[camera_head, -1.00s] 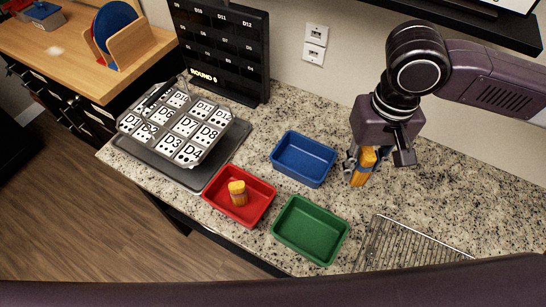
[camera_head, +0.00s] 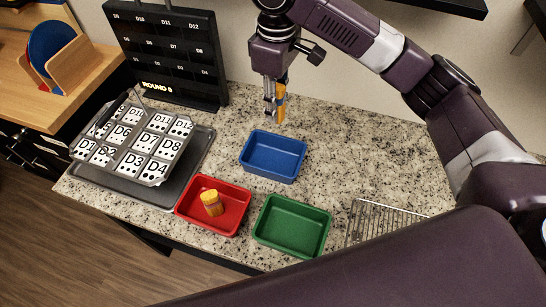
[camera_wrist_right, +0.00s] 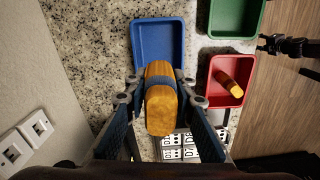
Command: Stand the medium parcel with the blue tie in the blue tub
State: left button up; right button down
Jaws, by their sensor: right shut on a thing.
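The parcel is yellow-orange with a blue tie around its middle. My right gripper (camera_head: 275,98) is shut on the parcel (camera_head: 281,110) and holds it roughly upright, above and behind the blue tub (camera_head: 273,172). In the right wrist view the parcel (camera_wrist_right: 161,112) sits between the two fingers, and its near end covers part of the view. The blue tub (camera_wrist_right: 158,38) shows beyond it and looks empty. A dark mechanical shape (camera_wrist_right: 288,46) at the right of the wrist view may be my left gripper; its jaws are unclear.
A red tub (camera_head: 232,222) holds a smaller yellow parcel (camera_head: 212,202). A green tub (camera_head: 292,226) is empty. A wire rack (camera_head: 380,222) lies to the right. A tilted board of D-labelled cards (camera_head: 140,140) and a black labelled rack (camera_head: 166,60) stand left.

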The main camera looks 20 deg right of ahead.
jog(key=shift+w+a+r+n, duration=0.15)
jog(key=shift+w+r+n, duration=0.05)
jog(key=shift+n, duration=0.1)
jog(key=shift+f, duration=0.2)
jog(key=p, duration=0.3)
send_near(273, 163)
notch_tip(273, 163, down, 5)
jog(key=shift+f, duration=0.15)
jog(key=shift+f, duration=0.15)
jog(key=c, duration=1.6)
grip_release()
notch_tip(273, 163, up, 12)
jog(key=shift+r+b, duration=0.15)
jog(key=shift+b, duration=0.75)
